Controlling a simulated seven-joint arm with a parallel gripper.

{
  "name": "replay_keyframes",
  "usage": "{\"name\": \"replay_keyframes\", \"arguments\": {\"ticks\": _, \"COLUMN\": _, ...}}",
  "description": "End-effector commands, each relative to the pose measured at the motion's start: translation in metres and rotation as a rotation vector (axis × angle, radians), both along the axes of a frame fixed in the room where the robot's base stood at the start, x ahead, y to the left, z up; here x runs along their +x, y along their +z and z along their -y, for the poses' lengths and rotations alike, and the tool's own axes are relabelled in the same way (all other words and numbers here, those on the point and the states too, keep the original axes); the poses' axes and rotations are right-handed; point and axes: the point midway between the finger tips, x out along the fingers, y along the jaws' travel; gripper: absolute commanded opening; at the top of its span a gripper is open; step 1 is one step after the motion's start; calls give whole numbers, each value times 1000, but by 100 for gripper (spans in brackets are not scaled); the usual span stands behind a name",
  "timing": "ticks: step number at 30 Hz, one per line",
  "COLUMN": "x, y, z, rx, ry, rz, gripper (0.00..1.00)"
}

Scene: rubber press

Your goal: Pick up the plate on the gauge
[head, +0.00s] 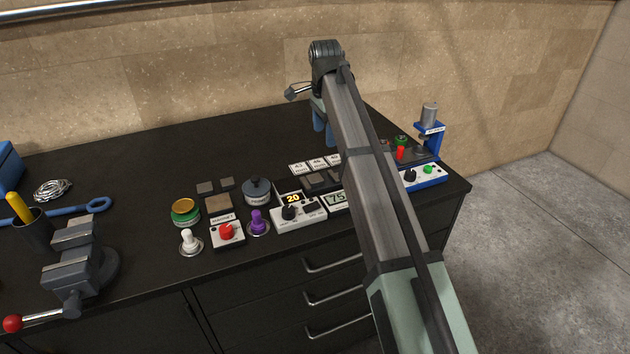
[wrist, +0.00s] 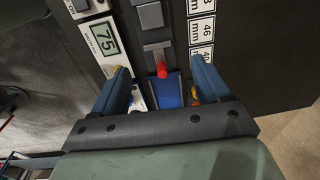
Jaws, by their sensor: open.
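The gauge with a "75" display (head: 337,200) stands near the bench's front edge, partly behind my arm; its display also shows at the upper left of the wrist view (wrist: 104,40). Beside that display, a grey square plate (wrist: 151,16) and a second grey piece (wrist: 157,47) lie in line, with a red part (wrist: 161,70) below them. I cannot tell which plate rests on the gauge. My gripper (head: 323,131) is above the back of the bench. In the wrist view my gripper (wrist: 163,78) has its blue fingers wide apart, with nothing held between them.
White number cards (head: 315,163) lie behind the dark plates. A blue press (head: 430,135) stands at the right end. A "20" box (head: 299,212), purple knob (head: 258,222), red button (head: 227,232) and vise (head: 78,255) line the front.

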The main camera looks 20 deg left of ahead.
Motion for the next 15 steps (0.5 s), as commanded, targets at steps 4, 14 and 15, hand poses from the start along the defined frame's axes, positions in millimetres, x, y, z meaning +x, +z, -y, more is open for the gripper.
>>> {"name": "replay_keyframes", "arguments": {"ticks": 4, "x": -22, "y": -2, "z": -15, "rx": -6, "ry": 3, "rz": -56, "gripper": 76}}
{"name": "replay_keyframes", "arguments": {"ticks": 14, "x": -26, "y": -32, "z": -16, "rx": -9, "ry": 2, "rz": -66, "gripper": 76}}
{"name": "replay_keyframes", "arguments": {"ticks": 15, "x": -26, "y": -39, "z": -16, "rx": -9, "ry": 2, "rz": -66, "gripper": 76}}
